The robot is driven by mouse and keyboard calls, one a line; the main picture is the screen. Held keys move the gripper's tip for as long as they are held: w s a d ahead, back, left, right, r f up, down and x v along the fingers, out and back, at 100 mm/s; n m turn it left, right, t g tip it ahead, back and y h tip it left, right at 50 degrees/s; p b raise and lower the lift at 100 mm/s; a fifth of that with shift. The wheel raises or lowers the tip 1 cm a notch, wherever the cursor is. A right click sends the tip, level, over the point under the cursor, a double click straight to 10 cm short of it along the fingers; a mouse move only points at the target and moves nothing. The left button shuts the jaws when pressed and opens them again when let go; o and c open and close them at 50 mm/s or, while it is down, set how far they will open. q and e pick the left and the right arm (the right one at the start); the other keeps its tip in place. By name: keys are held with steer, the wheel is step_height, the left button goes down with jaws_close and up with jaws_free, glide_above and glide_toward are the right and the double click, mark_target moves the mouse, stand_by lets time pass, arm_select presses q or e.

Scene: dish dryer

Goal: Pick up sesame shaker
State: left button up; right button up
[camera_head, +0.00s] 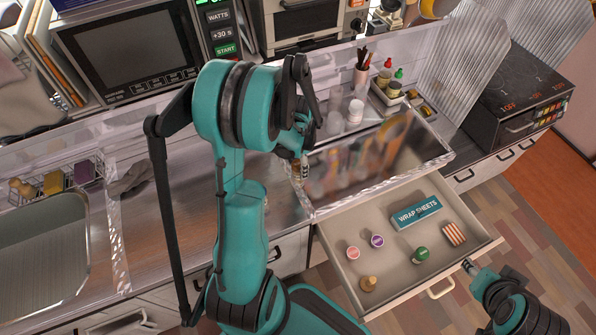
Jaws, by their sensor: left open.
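I cannot tell for sure which item is the sesame shaker. My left gripper (303,172) is open and points down at the front left corner of the dish dryer tray. A small brownish item (296,169) shows there, partly hidden by the gripper; I cannot tell whether they touch. Small bottles with red and green tops (386,76) stand in a caddy behind the tray. A white shaker-like container (355,111) stands left of the caddy. My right gripper (468,266) is at the lower right, near the drawer's front edge; its jaw state is too small to read.
An open drawer (335,232) below the counter holds a teal wrap sheets box (416,212), a striped box (454,234) and several small containers. The dish dryer tray (440,158) has a clear rim. A sink (45,250) is at the left, a microwave (130,50) behind.

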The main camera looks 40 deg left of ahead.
mark_target(298, 171)
arm_select(q)
steer(key=f, duration=0.1)
steer(key=f+b, duration=0.1)
steer(key=f, duration=0.1)
steer(key=shift+s+f, duration=0.2)
steer(key=shift+f, duration=0.05)
steer(key=shift+r, duration=0.1)
steer(key=shift+c, duration=0.3)
steer(key=c, duration=1.2)
